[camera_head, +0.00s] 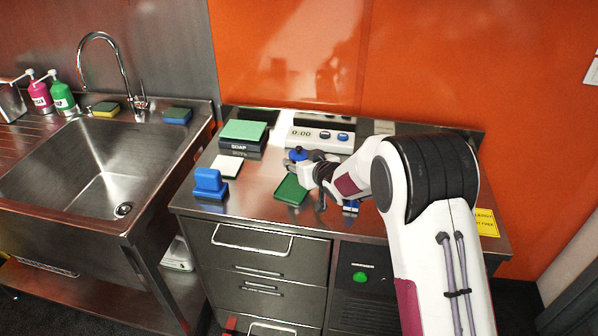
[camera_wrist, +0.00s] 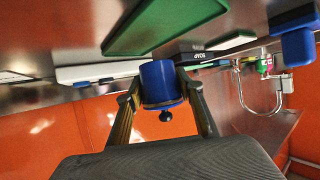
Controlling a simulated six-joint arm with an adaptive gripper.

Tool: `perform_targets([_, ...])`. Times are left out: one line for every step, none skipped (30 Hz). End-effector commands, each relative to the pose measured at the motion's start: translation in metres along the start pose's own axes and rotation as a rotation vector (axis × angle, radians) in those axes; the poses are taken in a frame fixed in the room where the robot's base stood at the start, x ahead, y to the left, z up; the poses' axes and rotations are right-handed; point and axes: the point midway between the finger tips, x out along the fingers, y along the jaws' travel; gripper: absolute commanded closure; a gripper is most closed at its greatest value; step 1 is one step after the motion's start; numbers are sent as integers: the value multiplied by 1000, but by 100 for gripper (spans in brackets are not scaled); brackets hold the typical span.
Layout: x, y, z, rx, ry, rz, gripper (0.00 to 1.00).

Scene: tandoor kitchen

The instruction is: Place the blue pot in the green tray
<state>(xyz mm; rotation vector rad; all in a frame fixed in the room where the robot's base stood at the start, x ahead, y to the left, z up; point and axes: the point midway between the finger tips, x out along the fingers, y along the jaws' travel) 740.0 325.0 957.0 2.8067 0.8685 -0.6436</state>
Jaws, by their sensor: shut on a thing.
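The blue pot (camera_head: 298,154) is small and round with a dark knob. In the wrist view the blue pot (camera_wrist: 160,84) sits between the two fingers of my gripper (camera_wrist: 163,92), which are shut on it. In the head view my gripper (camera_head: 305,165) partly hides the pot, behind the green tray. The green tray (camera_head: 291,190) is a flat dark-green rectangle near the counter's front edge. The green tray (camera_wrist: 165,24) also shows in the wrist view, apart from the pot. I see nothing on the visible part of the tray.
A scale reading 0:00 (camera_head: 320,141) stands behind my gripper. A soap box (camera_head: 243,143) with a green top, a white-topped pad (camera_head: 227,166) and a blue handled block (camera_head: 209,186) are on the left. A small blue item (camera_head: 351,206) is partly under my arm. The sink (camera_head: 90,180) is further left.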

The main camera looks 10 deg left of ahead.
Motion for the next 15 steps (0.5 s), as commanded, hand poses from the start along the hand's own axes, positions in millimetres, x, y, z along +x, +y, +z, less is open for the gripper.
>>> perform_targets([0, 0, 0, 0, 2, 0, 91])
perform_targets([1, 0, 1, 0, 1, 0, 91])
perform_targets([2, 0, 4, 0, 1, 0, 91])
perform_targets([3, 0, 6, 1, 0, 0, 91])
perform_targets([4, 0, 8, 2, 0, 0, 91])
perform_targets([6, 0, 12, 2, 0, 0, 91])
perform_targets([7, 0, 15, 1, 0, 0, 91])
perform_targets([9, 0, 18, 0, 0, 0, 91])
perform_targets([11, 0, 22, 1, -1, 0, 91])
perform_targets([12, 0, 25, 2, -1, 0, 91])
perform_targets([13, 0, 27, 2, 0, 0, 91])
perform_targets([14, 0, 30, 1, 1, 0, 91])
perform_targets([15, 0, 31, 0, 1, 0, 91])
perform_targets([16, 0, 32, 0, 2, 0, 91])
perform_targets([16, 0, 32, -1, 2, 1, 91])
